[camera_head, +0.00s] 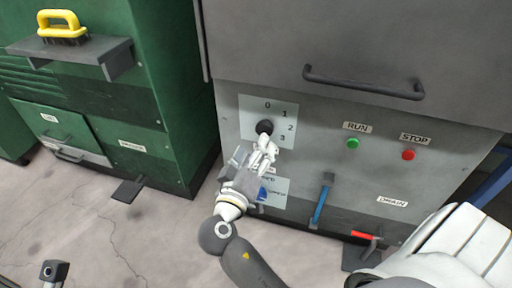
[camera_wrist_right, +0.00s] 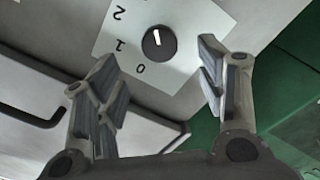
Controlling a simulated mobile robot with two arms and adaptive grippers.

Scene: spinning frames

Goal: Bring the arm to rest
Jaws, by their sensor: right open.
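My right gripper (camera_head: 262,153) is open and empty in front of the grey machine's panel, just below a round black knob (camera_head: 265,127). In the right wrist view its spread fingers (camera_wrist_right: 157,60) stand to either side, and the knob (camera_wrist_right: 158,43) shows between them, with no finger seen touching it. The knob sits on a pale dial plate (camera_head: 247,108) marked 0, 1, 2 and 3. It has a white mark, but I cannot tell surely which number it points at.
A green cabinet (camera_head: 155,60) with a yellow-handled brush (camera_head: 61,27) stands left. Floor (camera_head: 130,235) lies open there.

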